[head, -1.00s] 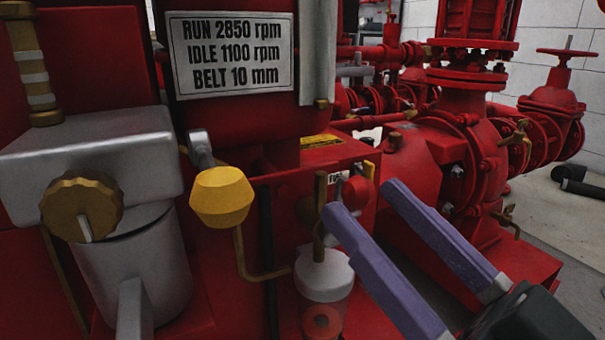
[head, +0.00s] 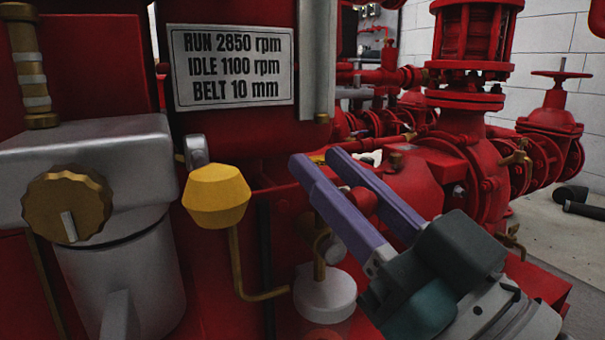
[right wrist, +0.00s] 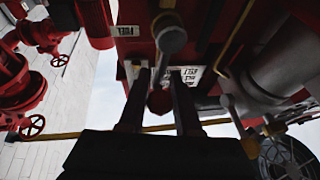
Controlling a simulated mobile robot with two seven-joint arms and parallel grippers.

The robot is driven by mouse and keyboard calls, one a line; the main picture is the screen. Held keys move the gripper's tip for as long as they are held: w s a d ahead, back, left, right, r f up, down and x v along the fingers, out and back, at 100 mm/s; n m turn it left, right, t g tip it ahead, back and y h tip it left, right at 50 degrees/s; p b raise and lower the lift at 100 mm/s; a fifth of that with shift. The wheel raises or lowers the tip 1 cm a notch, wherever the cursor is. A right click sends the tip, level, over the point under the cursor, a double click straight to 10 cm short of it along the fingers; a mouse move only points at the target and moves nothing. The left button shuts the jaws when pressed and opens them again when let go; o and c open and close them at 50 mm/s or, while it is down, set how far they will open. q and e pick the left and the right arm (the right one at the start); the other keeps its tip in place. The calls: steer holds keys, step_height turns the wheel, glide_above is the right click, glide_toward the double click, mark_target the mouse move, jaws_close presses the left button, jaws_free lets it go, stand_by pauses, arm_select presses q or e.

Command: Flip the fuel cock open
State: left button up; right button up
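My right gripper (head: 318,160) is open, its two purple fingers apart and pointing up and left in the head view. A red rounded knob (head: 362,203), which looks like the fuel cock's handle, shows between the fingers. In the right wrist view, a red knob (right wrist: 159,102) also lies between the spread fingers (right wrist: 158,76); I cannot tell if they touch it. The FUEL plate (right wrist: 136,31) shows near there in the wrist view. The fingers hide much of the cock in the head view. A white bowl (head: 325,296) sits below. My left gripper is out of view.
A yellow knob (head: 216,196) and bent brass pipe (head: 238,265) stand left of my gripper. A silver tank with a brass cap (head: 68,205) is further left. Red pump pipework (head: 465,165) stands behind at right.

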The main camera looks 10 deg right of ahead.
jaws_close()
steer(key=shift+a+r+n+g+p, duration=0.25)
steer(key=shift+n+g+p, duration=0.15)
steer(key=shift+n+p, duration=0.3)
steer(key=shift+s+a+f+n+y, duration=0.1)
steer(key=shift+a+f+n+y, duration=0.05)
steer(key=shift+f+n+y, duration=0.2)
steer(key=o, duration=0.6)
jaws_free()
steer(key=shift+c, duration=0.2)
steer(key=p+v, duration=0.3)
steer(key=v, duration=0.7)
